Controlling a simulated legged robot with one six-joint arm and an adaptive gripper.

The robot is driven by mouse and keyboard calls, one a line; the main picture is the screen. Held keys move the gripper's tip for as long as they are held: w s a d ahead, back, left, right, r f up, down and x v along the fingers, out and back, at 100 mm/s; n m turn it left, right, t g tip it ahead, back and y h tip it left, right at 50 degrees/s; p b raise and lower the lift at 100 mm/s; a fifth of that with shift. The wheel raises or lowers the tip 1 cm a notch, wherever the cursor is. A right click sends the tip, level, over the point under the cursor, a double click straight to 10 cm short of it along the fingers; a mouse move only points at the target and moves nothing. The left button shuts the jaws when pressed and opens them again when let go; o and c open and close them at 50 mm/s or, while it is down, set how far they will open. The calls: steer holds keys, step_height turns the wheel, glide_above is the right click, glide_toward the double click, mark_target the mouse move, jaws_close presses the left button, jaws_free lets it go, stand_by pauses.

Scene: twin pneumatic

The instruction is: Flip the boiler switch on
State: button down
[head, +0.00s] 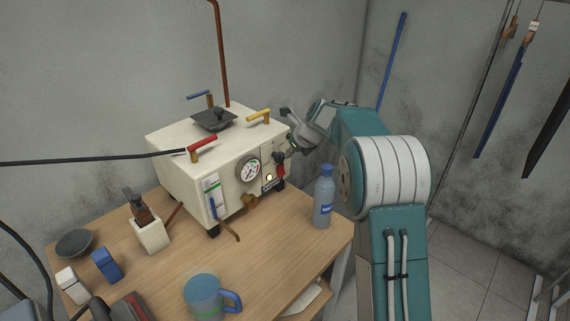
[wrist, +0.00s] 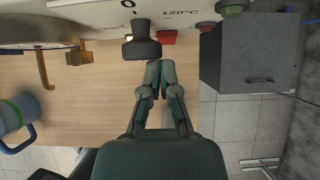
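The boiler (head: 220,165) is a cream box with a round gauge (head: 249,169) and small controls on its front panel. The wrist view shows the panel edge (wrist: 90,22) with a black knob (wrist: 142,47), a small red control (wrist: 167,37) and a green one (wrist: 207,26). I cannot tell which is the boiler switch, or its position. My gripper (head: 284,154) is at the right end of the panel. In the wrist view, my gripper (wrist: 160,70) has its fingertips together with nothing visible between them, just short of the black knob and red control.
A water bottle (head: 322,200) stands on the wooden table (head: 270,260) close to my arm. A blue mug (head: 205,296) is near the front. A brown drain spout (head: 251,201) sticks out below the gauge. A grey cabinet (wrist: 250,60) shows beyond the table in the wrist view.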

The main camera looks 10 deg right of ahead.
steer(key=shift+s+d+r, duration=0.55)
steer(key=shift+s, duration=0.1)
steer(key=s+a+r+n+h, duration=0.1)
steer(key=s+r+n, duration=0.55)
steer(key=s, duration=0.45)
steer(key=s+a+r+n+h, duration=0.1)
steer(key=s+r+n, duration=0.4)
steer(key=s+n, duration=0.4)
steer(key=s+f+n+h, duration=0.1)
steer(key=s+f+n, duration=0.1)
steer(key=s+n, duration=0.4)
steer(key=s+f+n+h, duration=0.1)
steer(key=s+n, duration=0.6)
steer(key=s, duration=1)
steer(key=shift+s+d+f, duration=0.2)
steer(key=shift+d+f, duration=0.2)
steer(key=shift+f, duration=0.25)
